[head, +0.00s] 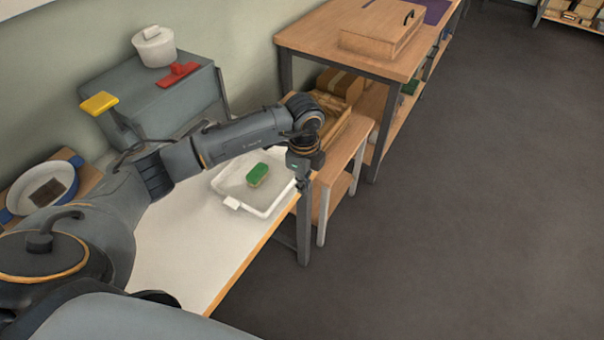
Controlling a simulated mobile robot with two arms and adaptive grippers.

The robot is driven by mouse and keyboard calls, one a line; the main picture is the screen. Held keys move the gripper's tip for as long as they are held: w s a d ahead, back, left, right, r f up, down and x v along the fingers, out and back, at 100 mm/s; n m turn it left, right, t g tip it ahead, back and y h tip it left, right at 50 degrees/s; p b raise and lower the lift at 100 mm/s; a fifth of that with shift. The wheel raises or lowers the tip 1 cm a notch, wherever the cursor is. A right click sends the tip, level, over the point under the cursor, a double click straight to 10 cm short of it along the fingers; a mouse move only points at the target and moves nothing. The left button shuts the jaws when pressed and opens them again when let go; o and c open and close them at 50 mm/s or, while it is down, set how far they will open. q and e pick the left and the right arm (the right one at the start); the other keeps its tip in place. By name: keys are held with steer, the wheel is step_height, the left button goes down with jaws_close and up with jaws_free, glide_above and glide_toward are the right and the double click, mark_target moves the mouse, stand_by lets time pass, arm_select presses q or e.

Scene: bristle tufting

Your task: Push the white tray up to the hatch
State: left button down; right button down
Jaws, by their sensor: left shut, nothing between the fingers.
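The white tray (232,182) lies on the white-topped table (190,245) near its far right end. A green block with a pale underside (257,174) is in the tray. My left arm reaches across from the left. Its gripper (302,184) points down at the tray's right side, shut and empty. I cannot tell whether it touches the tray's rim. The forearm hides part of the tray's far side. I cannot make out a hatch for certain; a grey cabinet (165,105) stands behind the table. My right gripper is not in view.
A white bucket (154,47) and a red object (172,75) are on the grey cabinet, with a yellow handle (99,103) at its left. A blue-handled pan (43,187) is at the left. A wooden bench (350,45) stands behind. Open floor (460,220) is at right.

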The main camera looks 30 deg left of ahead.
mark_target(255, 170)
arm_select(q)
steer(key=a+f, duration=0.1)
steer(key=a+f+p, duration=0.1)
steer(key=f, duration=0.1)
steer(key=a+f, duration=0.1)
steer(key=shift+w+f+p, duration=0.1)
steer(key=shift+f+p, duration=0.2)
steer(key=shift+p, duration=0.05)
steer(key=shift+a+f, duration=0.1)
steer(key=shift+a, duration=0.35)
steer(key=a, duration=0.3)
steer(key=a+b, duration=0.1)
steer(key=a, duration=0.3)
steer(key=w+a+b, duration=0.1)
steer(key=a, duration=0.3)
steer(key=shift+a, duration=0.2)
